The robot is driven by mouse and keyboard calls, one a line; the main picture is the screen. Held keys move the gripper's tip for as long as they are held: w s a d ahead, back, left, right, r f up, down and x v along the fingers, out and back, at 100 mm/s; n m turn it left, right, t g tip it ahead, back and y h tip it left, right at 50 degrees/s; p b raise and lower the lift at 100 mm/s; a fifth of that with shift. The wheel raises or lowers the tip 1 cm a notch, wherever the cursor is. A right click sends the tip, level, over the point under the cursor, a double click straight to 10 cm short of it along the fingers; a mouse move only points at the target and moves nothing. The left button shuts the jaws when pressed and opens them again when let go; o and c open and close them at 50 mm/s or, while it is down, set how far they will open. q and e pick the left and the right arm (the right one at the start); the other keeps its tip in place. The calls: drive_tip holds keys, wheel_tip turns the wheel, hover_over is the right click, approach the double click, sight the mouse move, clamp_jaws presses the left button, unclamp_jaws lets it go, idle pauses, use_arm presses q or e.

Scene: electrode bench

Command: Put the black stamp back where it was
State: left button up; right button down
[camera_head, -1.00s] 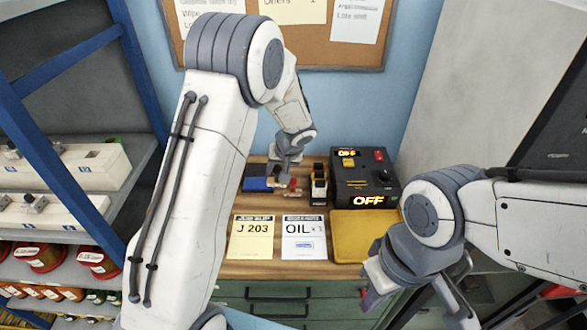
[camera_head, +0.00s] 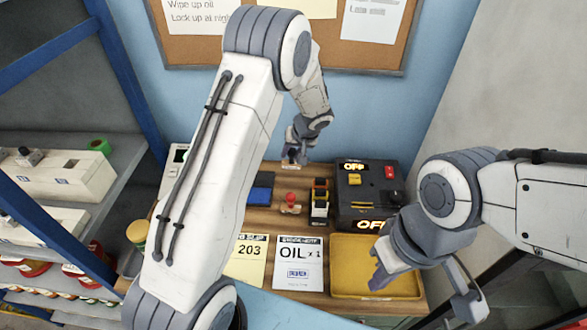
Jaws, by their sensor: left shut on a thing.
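My left gripper (camera_head: 293,157) is at the back of the wooden bench, near the wall and behind the red-knobbed stamp. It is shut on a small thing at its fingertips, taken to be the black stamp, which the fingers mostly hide. The red-knobbed stamp (camera_head: 290,204) stands on the bench. A blue pad (camera_head: 261,189) lies to its left, partly behind my left arm.
A black control box (camera_head: 366,190) reading OFF stands at the right back. The yellow tray (camera_head: 400,285) is before it. An OIL card (camera_head: 299,262) and a yellow card (camera_head: 249,262) lie in front. Shelves (camera_head: 60,185) stand left. My left arm hides the bench's left part.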

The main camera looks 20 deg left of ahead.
sight(294, 167)
use_arm(q)
drive_tip(key=shift+w+d+f, duration=0.1)
drive_tip(key=shift+d+f, duration=0.1)
drive_tip(key=shift+f, duration=0.95)
wheel_tip(294, 167, down, 4)
drive_tip(key=shift+f+p, duration=0.1)
drive_tip(key=shift+p, duration=0.5)
drive_tip(key=shift+f, duration=0.15)
drive_tip(key=shift+f+b, duration=0.1)
drive_tip(key=shift+b, duration=0.2)
drive_tip(key=o, duration=1)
drive_tip(key=shift+o, duration=0.2)
